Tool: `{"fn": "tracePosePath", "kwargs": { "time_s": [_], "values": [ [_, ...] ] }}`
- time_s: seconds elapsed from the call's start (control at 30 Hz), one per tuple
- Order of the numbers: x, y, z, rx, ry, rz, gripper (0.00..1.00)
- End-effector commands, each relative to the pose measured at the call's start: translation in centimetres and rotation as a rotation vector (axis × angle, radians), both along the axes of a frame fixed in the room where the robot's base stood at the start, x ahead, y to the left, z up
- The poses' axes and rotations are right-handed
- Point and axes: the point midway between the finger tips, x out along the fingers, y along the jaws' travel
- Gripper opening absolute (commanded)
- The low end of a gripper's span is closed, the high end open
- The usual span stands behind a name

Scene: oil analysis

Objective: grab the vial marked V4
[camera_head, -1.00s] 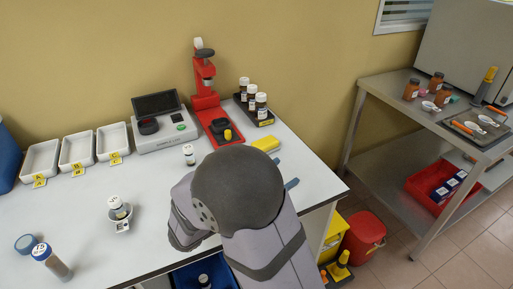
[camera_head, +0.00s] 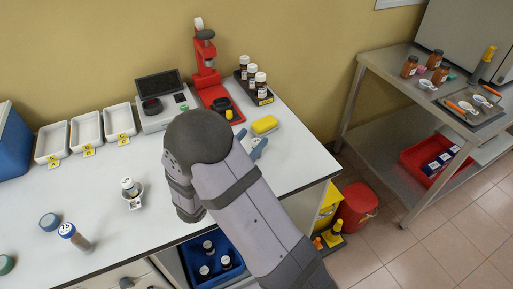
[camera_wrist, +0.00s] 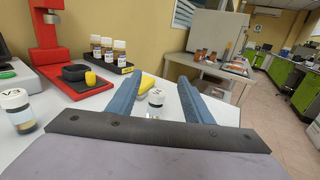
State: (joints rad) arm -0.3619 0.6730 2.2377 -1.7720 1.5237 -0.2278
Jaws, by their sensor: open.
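In the wrist view a white-capped vial (camera_wrist: 156,98) stands on the table between the blue fingers of my gripper (camera_wrist: 162,82); its mark is too small to read. The fingers are open on either side of it, and I see no contact. My arm hides this vial in the head view, where the blue fingers (camera_head: 257,149) show near the yellow sponge. A second vial, marked V3 (camera_wrist: 17,110), stands left of my gripper in the wrist view.
A rack with several vials (camera_head: 262,93) stands at the back, beside the red press (camera_head: 206,60). A yellow sponge (camera_head: 264,125) lies close to my fingers. A blue bin with vials (camera_head: 213,246) sits below the front edge. Three white trays (camera_head: 120,120) are at left.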

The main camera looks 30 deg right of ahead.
Motion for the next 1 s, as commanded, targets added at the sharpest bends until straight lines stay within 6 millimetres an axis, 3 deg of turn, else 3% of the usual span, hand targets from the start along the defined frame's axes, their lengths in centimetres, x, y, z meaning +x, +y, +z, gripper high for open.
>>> {"fn": "tracePosePath", "kwargs": {
  "time_s": [0.33, 0.8, 1.0],
  "values": [
    [0.0, 0.0, -4.9, -0.001, 0.001, 0.000, 0.46],
    [1.1, -1.7, -4.7, 0.001, -0.002, -0.002, 0.46],
    [2.2, -3.8, -4.6, 0.001, -0.002, -0.005, 0.46]
  ]
}}
